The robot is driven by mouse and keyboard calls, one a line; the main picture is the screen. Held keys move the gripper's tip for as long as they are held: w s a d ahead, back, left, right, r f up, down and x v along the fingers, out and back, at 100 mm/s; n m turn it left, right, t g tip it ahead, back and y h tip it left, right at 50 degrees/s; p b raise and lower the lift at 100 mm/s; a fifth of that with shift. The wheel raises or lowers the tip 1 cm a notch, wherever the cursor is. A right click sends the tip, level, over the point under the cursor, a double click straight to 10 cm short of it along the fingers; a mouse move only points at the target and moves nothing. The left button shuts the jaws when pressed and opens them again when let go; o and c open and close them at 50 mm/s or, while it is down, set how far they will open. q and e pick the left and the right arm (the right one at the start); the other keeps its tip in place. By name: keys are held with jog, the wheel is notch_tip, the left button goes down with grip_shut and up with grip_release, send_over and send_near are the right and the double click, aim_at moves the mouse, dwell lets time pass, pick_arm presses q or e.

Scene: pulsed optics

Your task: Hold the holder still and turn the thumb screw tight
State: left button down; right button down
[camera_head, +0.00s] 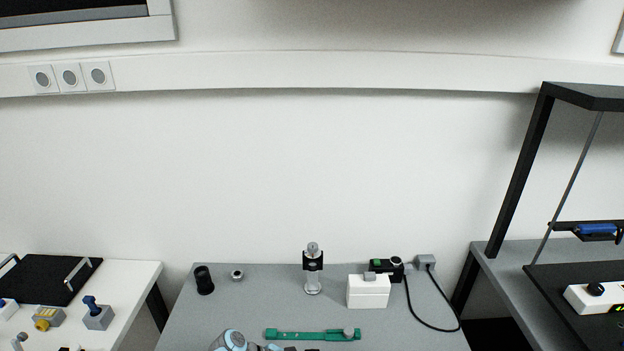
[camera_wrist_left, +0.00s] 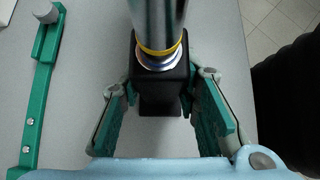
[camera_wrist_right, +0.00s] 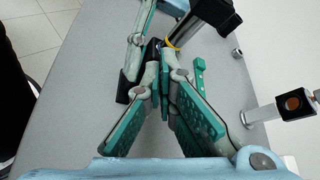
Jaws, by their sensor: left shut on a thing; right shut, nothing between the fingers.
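The holder (camera_wrist_left: 150,80) is a black block in the left wrist view, with a silver cylinder (camera_wrist_left: 158,18) with a yellow ring through it. My left gripper (camera_wrist_left: 160,95) is shut on the holder, one finger at each side. In the right wrist view the black holder (camera_wrist_right: 154,48) shows partly behind my right fingertips. My right gripper (camera_wrist_right: 165,62) is shut and empty, its tips converging close to the holder; I cannot tell whether they touch it. I cannot make out the thumb screw; it may be hidden behind the fingers. The head view does not show this holder clearly.
A green bar (camera_head: 312,336) with a grey knob lies on the grey table. Behind it stand a post with a black mount (camera_head: 312,262), a white box (camera_head: 368,292), a black cylinder (camera_head: 204,280) and a small ring (camera_head: 237,275). A black cable (camera_head: 420,317) runs at the right.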

jog(key=d, duration=0.6)
pick_arm(q)
jog(key=c, duration=1.1)
grip_release()
pick_arm(e)
jog(key=shift+w, duration=0.1)
